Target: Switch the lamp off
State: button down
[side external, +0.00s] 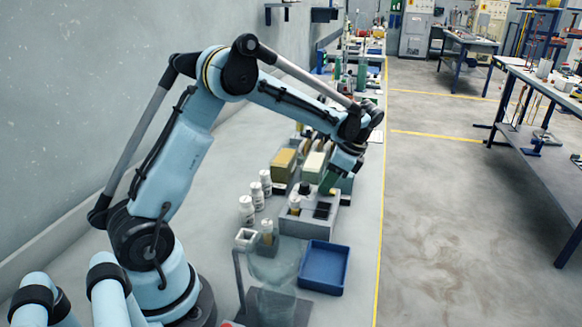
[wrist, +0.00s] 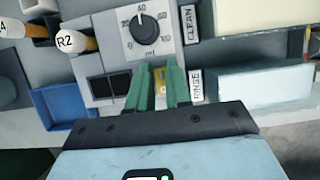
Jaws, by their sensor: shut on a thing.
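My gripper (side external: 328,184) reaches down over a grey control box (side external: 308,225). In the wrist view its green fingers (wrist: 158,66) close around a small yellow thing (wrist: 160,92), mostly hidden between them. I cannot tell what it is. Just beyond the fingertips is a black dial knob (wrist: 145,29) on a numbered white plate. A pale square head on a grey post (side external: 245,238) stands near my base and may be the lamp. I cannot tell whether it is lit.
A blue tray (side external: 325,268) stands in front of the box and shows in the wrist view (wrist: 62,105). White bottles (side external: 247,212) stand left of the box. Long blocks (side external: 284,163) lie behind. A "RINSE" label (wrist: 196,86) is close right of the fingers. The aisle floor is clear.

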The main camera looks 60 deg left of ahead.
jog(key=c, duration=1)
grip_release()
jog(key=shift+c, duration=0.2)
jog(key=v, duration=1.2)
